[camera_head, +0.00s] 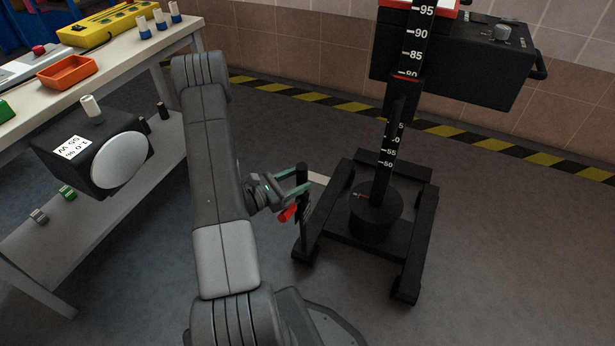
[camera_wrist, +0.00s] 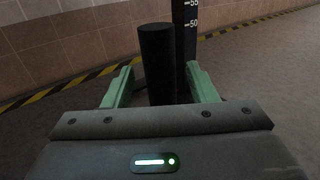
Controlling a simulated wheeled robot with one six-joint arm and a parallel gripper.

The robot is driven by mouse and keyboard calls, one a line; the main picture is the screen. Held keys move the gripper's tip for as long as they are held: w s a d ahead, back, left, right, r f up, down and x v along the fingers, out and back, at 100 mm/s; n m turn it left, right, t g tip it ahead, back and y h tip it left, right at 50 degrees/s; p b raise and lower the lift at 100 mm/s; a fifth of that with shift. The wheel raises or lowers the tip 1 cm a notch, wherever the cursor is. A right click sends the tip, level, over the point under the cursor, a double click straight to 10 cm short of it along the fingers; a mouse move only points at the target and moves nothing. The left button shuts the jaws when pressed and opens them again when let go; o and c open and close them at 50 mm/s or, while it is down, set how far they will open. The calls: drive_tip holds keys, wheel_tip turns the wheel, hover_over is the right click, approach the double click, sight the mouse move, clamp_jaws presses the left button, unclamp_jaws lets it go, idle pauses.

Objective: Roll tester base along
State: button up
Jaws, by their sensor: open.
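The tester base (camera_head: 423,232) is a black open frame on small feet or wheels, standing on the grey floor right of my arm. In the wrist view, the post (camera_wrist: 157,60) stands between the spread fingers (camera_wrist: 160,85), with a gap visible on the left; contact on the right cannot be told. The scaled column (camera_wrist: 186,30) shows behind it.
A workbench (camera_head: 140,45) with a lower shelf stands at left, holding an orange tray (camera_head: 67,71) and a yellow device (camera_head: 105,25). A black box (camera_head: 470,65) is mounted high on the column. Yellow-black floor tape (camera_head: 460,131) runs along the tiled wall. Floor right of the base is clear.

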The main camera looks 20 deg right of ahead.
drive_tip(key=shift+w+d+b, duration=0.15)
drive_tip(key=shift+d, duration=0.85)
drive_tip(key=shift+w+d+b, duration=0.1)
drive_tip(key=shift+d+b, duration=0.05)
drive_tip(key=shift+d, duration=0.85)
drive_tip(key=shift+c, duration=0.4)
clamp_jaws()
